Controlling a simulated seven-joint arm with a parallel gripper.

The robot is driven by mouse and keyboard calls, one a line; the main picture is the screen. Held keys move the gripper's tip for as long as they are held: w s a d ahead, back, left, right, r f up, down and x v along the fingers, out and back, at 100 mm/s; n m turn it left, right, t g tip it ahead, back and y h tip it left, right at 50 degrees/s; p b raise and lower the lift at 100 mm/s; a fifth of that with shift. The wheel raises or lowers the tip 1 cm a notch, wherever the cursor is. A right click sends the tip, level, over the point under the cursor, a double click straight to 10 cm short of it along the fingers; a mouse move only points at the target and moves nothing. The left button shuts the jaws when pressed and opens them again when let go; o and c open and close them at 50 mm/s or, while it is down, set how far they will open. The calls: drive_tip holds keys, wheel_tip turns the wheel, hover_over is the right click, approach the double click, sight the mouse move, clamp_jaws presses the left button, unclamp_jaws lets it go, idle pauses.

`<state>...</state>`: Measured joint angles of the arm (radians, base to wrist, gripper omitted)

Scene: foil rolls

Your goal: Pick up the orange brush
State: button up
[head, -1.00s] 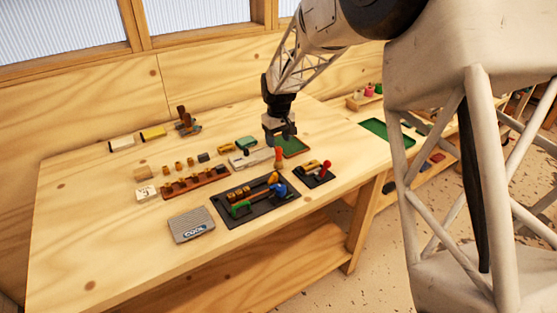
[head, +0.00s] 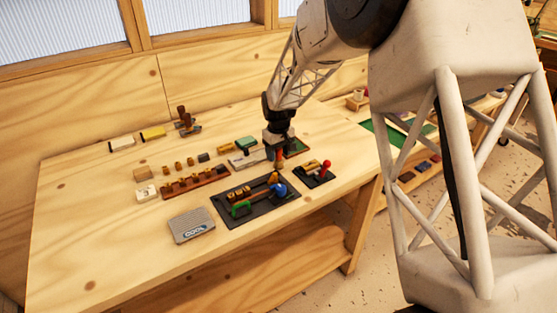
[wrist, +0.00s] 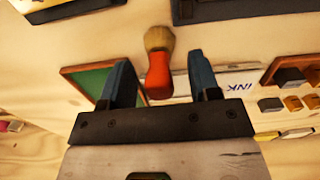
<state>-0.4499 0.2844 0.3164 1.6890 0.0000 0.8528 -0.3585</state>
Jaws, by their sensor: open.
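The orange brush (wrist: 158,75) shows in the wrist view with an orange-red handle and a tan, rounded end pointing up the picture. In the head view the brush (head: 278,161) stands on the table behind the dark tray, its upper part close under my gripper. My gripper (head: 279,143) points down there. In the wrist view my gripper (wrist: 160,65) is open, with one blue-grey finger on each side of the handle and a visible gap to both. I cannot tell how deep the brush reaches between the fingers.
A dark tray (head: 226,217) holding tools with green and blue parts lies in front. A small dark tray (head: 318,182) with a red-knobbed item is at its right. A green-topped board (wrist: 84,80) and a white box marked INK (wrist: 238,81) flank the brush.

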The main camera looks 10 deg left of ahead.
drive_tip(key=shift+f, duration=0.25)
drive_tip(key=shift+c, duration=0.3)
drive_tip(key=c, duration=0.9)
